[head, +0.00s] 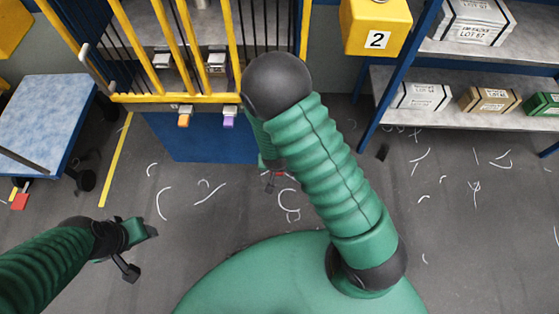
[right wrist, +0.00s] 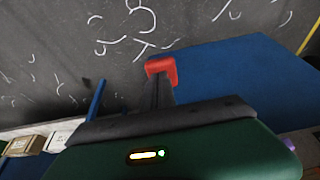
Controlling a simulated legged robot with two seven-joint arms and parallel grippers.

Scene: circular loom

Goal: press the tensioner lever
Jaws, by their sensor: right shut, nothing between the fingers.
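A red block (right wrist: 160,68), seemingly the end of the tensioner lever, shows in the right wrist view beside the blue loom base. A bit of red (head: 281,173) also shows low in front of the loom in the head view, mostly hidden by my right arm. My right gripper (head: 269,182) is shut and empty, down by that red part. In the right wrist view its dark fingers (right wrist: 159,90) overlap the red block; whether they touch it I cannot tell. My left gripper (head: 130,255) is over the floor at lower left, away from the loom; its finger opening is unclear.
The loom has yellow bars (head: 175,98) and a blue base (head: 205,150), with an orange tab (head: 184,119) and a purple tab (head: 229,119). A blue-topped table (head: 45,115) stands left, a shelf with boxes (head: 420,96) right. Thread scraps litter the open floor.

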